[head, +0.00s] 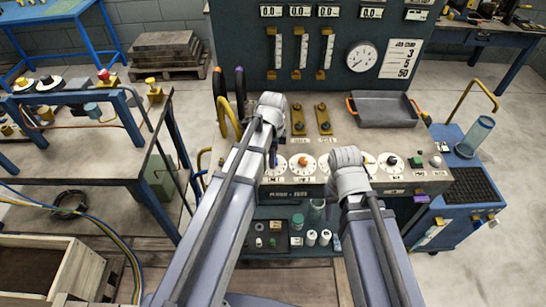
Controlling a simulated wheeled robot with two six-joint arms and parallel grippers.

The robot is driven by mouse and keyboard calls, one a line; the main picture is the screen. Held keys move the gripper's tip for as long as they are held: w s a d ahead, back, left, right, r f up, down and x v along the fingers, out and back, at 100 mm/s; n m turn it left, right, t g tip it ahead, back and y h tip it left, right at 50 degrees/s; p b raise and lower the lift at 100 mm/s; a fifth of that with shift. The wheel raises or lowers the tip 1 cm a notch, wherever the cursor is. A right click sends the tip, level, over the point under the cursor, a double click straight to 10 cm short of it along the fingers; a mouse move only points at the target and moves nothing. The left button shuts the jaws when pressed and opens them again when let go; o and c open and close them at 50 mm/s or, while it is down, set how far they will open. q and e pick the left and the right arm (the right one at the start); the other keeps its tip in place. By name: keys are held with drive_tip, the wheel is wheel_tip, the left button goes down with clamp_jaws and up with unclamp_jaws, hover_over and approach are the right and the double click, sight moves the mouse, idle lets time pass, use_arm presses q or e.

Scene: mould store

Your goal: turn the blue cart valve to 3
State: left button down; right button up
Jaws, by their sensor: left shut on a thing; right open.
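My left gripper (273,148) is at the left part of the cart's sloped panel, below its grey wrist. It is shut on a small dark blue part, seemingly the blue valve (272,161). The wrist and arm hide most of this valve and its dial, so I cannot read its setting. Beside it is a white dial with an orange knob (303,161). My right gripper (347,163) is open over the middle of the dial row; its wrist hides the fingers and the panel beneath. A wall card (402,59) shows the numbers 3, 5 and 50.
Two brass valves (323,118) stand behind the dials. A grey tray (385,110) with orange handles lies at the back right. More dials, a green knob (416,160) and a white knob (436,161) are on the right. Bottles (311,238) stand on the lower shelf.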

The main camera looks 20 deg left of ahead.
idle(0.3)
use_arm(q)
drive_tip(key=shift+c, duration=2.3)
unclamp_jaws()
wheel_tip(320, 180, up, 8)
drive_tip(key=p, duration=0.8)
drive_tip(key=shift+f, duration=0.1)
